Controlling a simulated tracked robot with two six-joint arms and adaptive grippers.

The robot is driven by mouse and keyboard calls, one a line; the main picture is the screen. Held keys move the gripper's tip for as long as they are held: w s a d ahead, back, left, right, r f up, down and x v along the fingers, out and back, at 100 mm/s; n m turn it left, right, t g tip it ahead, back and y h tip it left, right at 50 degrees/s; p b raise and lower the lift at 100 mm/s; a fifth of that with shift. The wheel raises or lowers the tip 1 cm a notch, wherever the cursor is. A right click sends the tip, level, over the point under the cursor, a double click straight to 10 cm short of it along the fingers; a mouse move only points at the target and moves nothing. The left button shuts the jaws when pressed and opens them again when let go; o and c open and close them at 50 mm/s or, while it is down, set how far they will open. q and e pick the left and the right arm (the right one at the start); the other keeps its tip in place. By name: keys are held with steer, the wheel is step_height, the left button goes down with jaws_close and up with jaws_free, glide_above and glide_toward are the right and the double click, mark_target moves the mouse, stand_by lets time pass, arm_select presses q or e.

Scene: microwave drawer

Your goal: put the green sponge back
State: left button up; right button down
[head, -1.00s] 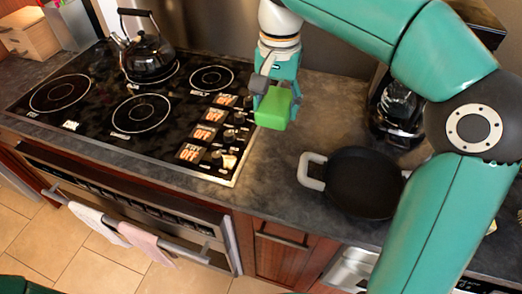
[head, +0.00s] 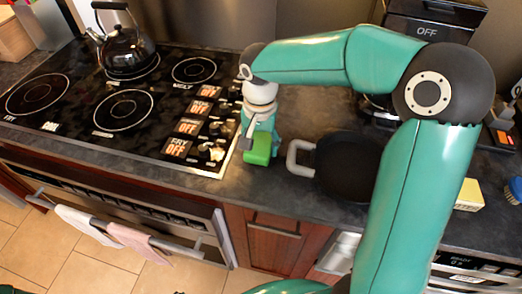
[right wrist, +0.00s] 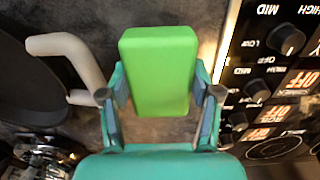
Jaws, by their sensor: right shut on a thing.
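The green sponge (head: 259,148) is a bright green block, held in my right gripper (head: 258,138) in the head view. It is over the dark counter between the stove and the black pan. In the right wrist view the sponge (right wrist: 160,70) sits between the two fingers of my right gripper (right wrist: 160,100), which is shut on it. The counter shows below and around the sponge; I cannot tell whether the sponge touches it. My left gripper is not in view.
The black pan (head: 345,168) with a pale handle stands right of the sponge. The stove (head: 120,105) with a kettle (head: 125,50) is on the left. A coffee maker (head: 425,32), a yellow block (head: 469,195) and a blue brush (head: 514,190) are on the right. The counter's front edge is near.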

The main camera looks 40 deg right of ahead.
mark_target(260, 152)
steer(key=shift+f, duration=1.7)
steer(key=shift+f, duration=0.15)
steer(key=shift+c, duration=1.2)
jaws_free()
step_height(260, 152, up, 11)
steer(key=shift+r, duration=0.7)
